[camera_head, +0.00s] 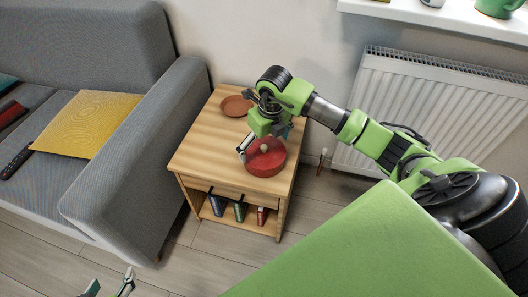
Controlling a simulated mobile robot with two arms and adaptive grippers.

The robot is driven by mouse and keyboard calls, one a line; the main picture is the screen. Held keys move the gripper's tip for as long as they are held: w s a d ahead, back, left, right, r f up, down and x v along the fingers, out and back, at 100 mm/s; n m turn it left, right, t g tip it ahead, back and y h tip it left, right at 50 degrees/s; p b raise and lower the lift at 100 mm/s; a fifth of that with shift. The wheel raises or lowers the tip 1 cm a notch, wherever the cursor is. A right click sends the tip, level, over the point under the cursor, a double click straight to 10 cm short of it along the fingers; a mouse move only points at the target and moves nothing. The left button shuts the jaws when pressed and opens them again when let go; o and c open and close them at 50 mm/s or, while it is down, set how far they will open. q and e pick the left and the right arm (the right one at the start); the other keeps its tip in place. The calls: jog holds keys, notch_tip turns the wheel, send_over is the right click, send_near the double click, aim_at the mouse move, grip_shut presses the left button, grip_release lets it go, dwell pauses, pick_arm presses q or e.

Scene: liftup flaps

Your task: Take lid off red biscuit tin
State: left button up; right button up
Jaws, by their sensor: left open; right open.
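The red round biscuit tin (266,168) stands near the front right of the small wooden side table's top. Its red lid has a pale round knob (264,147) in the middle and appears to sit on the tin. My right gripper (261,144) is open just above the lid, with one finger at the left of the knob and the other partly hidden behind the green wrist. I cannot tell whether it touches the lid. My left gripper (111,284) is open and empty at the bottom edge, far from the tin, with only its fingertips showing.
The wooden side table (205,150) also bears a terracotta dish (236,106) at the back. Several books (239,210) stand on its lower shelf. A grey sofa (130,195) is close on the left, and a white radiator (440,95) is behind my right arm.

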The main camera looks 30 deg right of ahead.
jog(key=shift+s, duration=0.1)
jog(key=c, duration=2.7)
grip_shut()
jog(key=shift+s, duration=0.1)
